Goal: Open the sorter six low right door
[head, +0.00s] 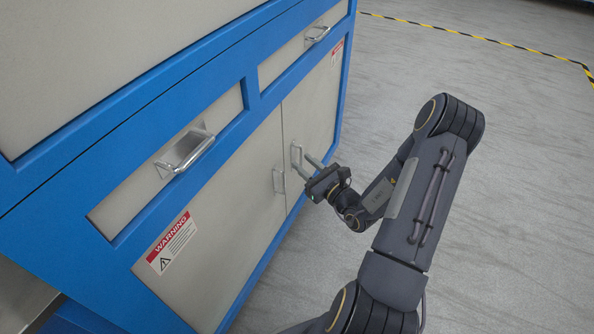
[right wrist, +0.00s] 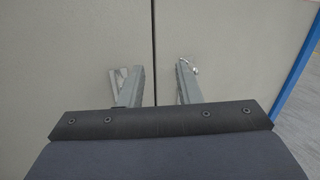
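The right low door (head: 316,105) is a grey panel on the blue cabinet and looks closed. Its upright metal handle (head: 296,155) is near the seam between the doors. My right gripper (head: 301,162) is open, its two fingers apart and pointing at the doors close to this handle. In the right wrist view the fingers (right wrist: 158,78) straddle the door seam. The right door's handle (right wrist: 191,62) shows at the right fingertip, partly hidden by it. I cannot tell if they touch. My left gripper is not in view.
The left low door (head: 225,205) carries a warning label and its own handle (head: 279,181), beside my right gripper. Above are drawers with metal handles (head: 190,155) (head: 318,34). The grey floor (head: 400,60) right of the cabinet is clear, with yellow-black tape beyond.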

